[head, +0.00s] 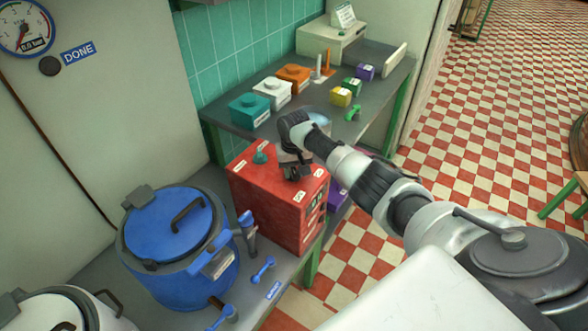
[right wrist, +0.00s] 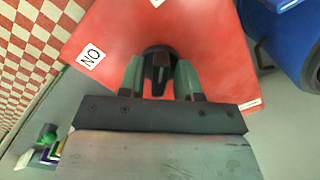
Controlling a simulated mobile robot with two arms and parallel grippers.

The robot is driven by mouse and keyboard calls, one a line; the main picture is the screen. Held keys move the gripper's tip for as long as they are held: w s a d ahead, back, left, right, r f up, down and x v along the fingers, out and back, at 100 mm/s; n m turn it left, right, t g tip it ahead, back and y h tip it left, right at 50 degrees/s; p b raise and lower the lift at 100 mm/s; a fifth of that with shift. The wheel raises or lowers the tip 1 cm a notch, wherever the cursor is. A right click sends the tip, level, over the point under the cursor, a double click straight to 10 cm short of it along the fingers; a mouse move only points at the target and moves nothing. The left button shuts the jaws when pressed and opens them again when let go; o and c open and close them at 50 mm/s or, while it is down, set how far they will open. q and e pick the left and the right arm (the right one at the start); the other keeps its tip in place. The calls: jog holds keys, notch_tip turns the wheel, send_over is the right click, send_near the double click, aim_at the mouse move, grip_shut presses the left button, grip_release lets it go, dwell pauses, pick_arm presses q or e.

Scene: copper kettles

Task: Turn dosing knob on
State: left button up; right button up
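The red box (head: 272,190) stands on the grey counter, with several small white labels on its top. My right gripper (head: 293,168) reaches down onto the box top. Its two greenish fingers (right wrist: 160,75) stand on either side of the knob, with narrow gaps seeming to show beside its ridge. In the head view the gripper hides the knob. My left gripper is not in view.
The back table holds teal (head: 249,110), white (head: 272,92) and orange (head: 293,76) containers. Checkered floor lies right.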

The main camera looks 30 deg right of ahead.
grip_shut()
jog(key=n, duration=0.3)
jog(key=shift+r, duration=0.1)
jog(key=n, duration=0.3)
jog(key=shift+d+n, duration=0.15)
jog(key=shift+n, duration=0.25)
jog(key=n, duration=0.5)
jog(key=shift+w+d, duration=0.1)
jog(key=shift+d, duration=0.05)
jog(key=n+b, duration=0.1)
jog(key=n, duration=0.5)
jog(key=shift+w, duration=0.1)
